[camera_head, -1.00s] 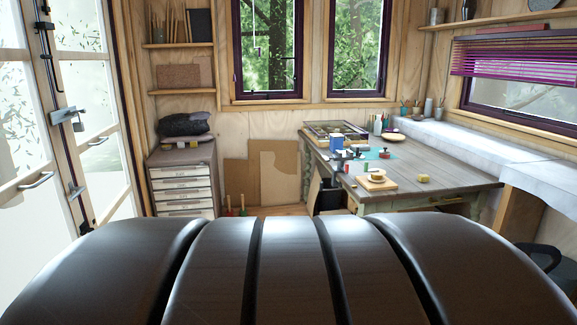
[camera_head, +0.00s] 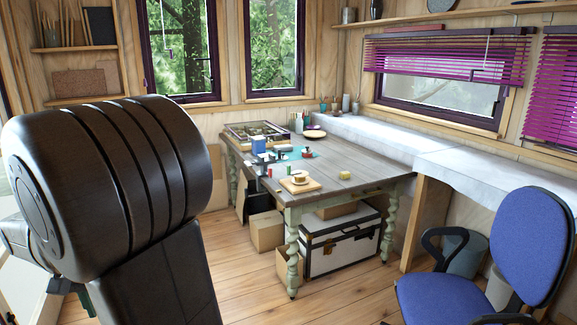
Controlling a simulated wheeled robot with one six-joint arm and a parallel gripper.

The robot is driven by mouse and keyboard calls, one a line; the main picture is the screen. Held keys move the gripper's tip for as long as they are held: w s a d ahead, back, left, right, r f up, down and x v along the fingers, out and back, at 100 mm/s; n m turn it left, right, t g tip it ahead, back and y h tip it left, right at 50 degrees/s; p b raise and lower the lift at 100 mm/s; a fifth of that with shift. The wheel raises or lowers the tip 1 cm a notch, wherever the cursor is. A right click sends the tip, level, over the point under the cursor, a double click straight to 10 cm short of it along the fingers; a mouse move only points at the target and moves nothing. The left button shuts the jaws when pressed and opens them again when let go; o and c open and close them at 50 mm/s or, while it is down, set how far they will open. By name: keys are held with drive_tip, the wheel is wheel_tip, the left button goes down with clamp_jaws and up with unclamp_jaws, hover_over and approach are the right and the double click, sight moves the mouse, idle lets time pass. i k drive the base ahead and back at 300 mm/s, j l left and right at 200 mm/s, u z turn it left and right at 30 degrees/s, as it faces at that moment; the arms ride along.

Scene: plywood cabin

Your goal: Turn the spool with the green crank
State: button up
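A small wooden board (camera_head: 312,187) lies near the front of the work table (camera_head: 345,160). A small round pale piece (camera_head: 300,177) stands on it and may be the spool; it is too small to tell. My dark arm fills the left side of the view, well in front of the table. My gripper is not visible.
A black-and-white trunk (camera_head: 343,249) and cardboard boxes (camera_head: 266,231) sit underneath. A blue office chair (camera_head: 530,245) stands at right. Wooden floor (camera_head: 255,290) is clear in front of the table.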

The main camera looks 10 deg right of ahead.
sight(299, 176)
drive_tip(key=i+l+z, duration=0.15)
drive_tip(key=i+l, duration=0.25)
drive_tip(key=i, duration=0.2)
drive_tip(key=i+l+z, duration=0.1)
drive_tip(key=i+l, duration=0.25)
drive_tip(key=i, duration=0.3)
drive_tip(key=i+l+z, duration=0.15)
drive_tip(key=i+l, duration=0.15)
drive_tip(key=i, duration=0.35)
drive_tip(key=i+l+z, duration=0.15)
drive_tip(key=i, duration=0.5)
drive_tip(key=i+l+z, duration=0.15)
drive_tip(key=i, duration=0.5)
